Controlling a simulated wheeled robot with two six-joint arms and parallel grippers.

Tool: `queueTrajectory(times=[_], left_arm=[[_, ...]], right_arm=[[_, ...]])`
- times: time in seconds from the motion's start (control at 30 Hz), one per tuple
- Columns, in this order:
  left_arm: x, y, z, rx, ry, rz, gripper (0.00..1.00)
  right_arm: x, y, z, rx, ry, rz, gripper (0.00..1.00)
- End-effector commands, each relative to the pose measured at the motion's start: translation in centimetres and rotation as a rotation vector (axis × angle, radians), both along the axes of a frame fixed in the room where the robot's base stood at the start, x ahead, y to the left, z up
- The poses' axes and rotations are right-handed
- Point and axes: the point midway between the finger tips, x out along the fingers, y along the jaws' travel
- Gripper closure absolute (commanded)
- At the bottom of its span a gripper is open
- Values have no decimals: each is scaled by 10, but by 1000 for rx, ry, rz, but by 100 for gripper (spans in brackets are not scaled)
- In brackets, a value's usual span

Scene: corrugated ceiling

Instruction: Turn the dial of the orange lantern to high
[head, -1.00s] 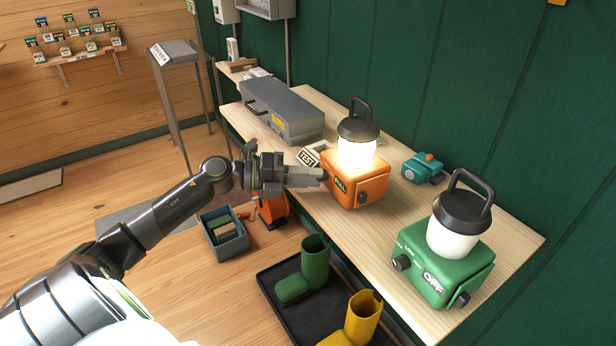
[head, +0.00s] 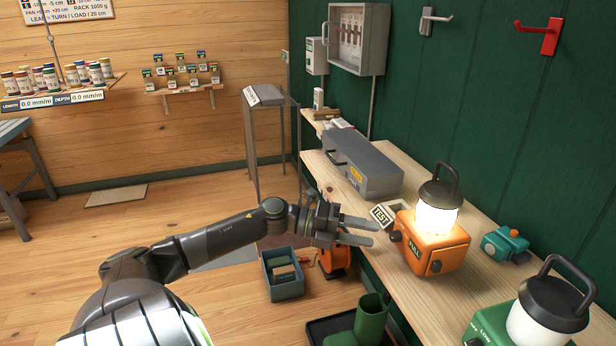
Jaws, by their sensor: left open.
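The orange lantern (head: 430,240) stands upright on the wooden bench, with a black cap and handle. Its globe glows bright and its front display reads what looks like FULL. My right gripper is not in view.
A green lantern (head: 488,329) stands at the bench's near right, partly cut off. A small teal box (head: 505,246) is right of the orange lantern. A blue bin (head: 284,274) is on the floor.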

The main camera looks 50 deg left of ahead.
Motion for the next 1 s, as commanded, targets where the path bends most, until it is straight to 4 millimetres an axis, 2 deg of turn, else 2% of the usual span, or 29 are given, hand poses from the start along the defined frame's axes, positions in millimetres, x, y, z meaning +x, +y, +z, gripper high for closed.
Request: queueTrajectory(times=[0.33, 0.73, 1.0], left_arm=[[-31, 37, 5, 4, 5, 4, 56], [-72, 86, 13, 3, 6, 4, 56], [-86, 102, 15, 1, 1, 2, 56]], right_arm=[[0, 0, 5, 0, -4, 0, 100], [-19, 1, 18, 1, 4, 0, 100], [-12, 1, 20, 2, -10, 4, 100]])
